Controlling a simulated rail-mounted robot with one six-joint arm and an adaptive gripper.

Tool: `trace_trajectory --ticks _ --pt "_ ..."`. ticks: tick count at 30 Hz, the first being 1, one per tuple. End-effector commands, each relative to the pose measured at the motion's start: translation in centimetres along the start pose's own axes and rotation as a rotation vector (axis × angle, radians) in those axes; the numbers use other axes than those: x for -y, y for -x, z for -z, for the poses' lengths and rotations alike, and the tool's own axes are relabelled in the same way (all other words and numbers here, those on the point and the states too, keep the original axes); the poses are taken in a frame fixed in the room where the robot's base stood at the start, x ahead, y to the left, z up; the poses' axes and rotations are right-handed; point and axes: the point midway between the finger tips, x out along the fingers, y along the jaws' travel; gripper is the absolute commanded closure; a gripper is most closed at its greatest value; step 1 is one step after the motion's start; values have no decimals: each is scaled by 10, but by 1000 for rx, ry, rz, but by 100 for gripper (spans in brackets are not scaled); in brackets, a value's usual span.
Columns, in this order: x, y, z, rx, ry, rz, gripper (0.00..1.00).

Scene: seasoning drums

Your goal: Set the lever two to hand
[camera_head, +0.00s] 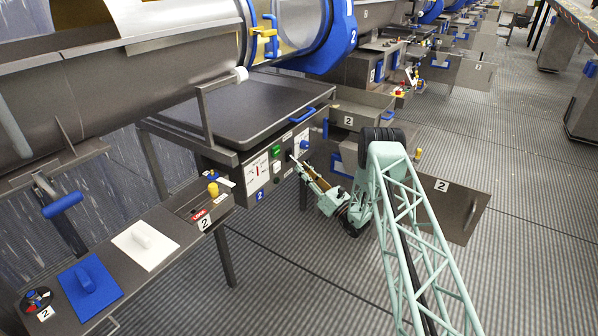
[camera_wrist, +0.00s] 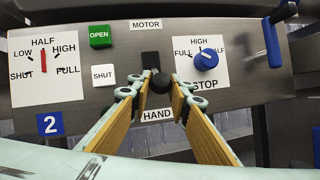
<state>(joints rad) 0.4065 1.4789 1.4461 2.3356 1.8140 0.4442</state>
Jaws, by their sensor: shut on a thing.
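In the wrist view, the lever's black knob (camera_wrist: 160,83) stands out below its black slot (camera_wrist: 150,60), between the MOTOR label (camera_wrist: 146,25) above and the HAND label (camera_wrist: 157,115) below. The knob is toward the HAND end. My gripper (camera_wrist: 161,81) has one finger on each side of the knob and is shut on it. In the head view, my gripper (camera_head: 299,166) reaches the front of the control panel (camera_head: 268,167) marked with a blue 2; the lever is too small to make out there.
Green OPEN (camera_wrist: 101,35) and white SHUT (camera_wrist: 103,75) buttons sit just left of the lever. A blue dial (camera_wrist: 206,60) is close on the right, with a blue handle (camera_wrist: 272,42) beyond. A bench with blue and white pads (camera_head: 90,285) stands at front left.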

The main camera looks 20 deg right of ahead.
Motion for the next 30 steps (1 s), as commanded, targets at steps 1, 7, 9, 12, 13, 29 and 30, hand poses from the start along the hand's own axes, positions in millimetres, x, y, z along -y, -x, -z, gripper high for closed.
trace_trajectory --ticks 1,7,9,12,13,29,30 --pt "5 2 -2 6 4 7 100" --pt "8 4 -5 16 4 9 100" --pt "9 4 -5 18 4 9 100" --pt "9 4 -6 19 5 9 100" --pt "9 4 -6 19 5 9 100" --pt "8 4 -5 19 4 8 68" --pt "8 4 -5 18 4 7 68"
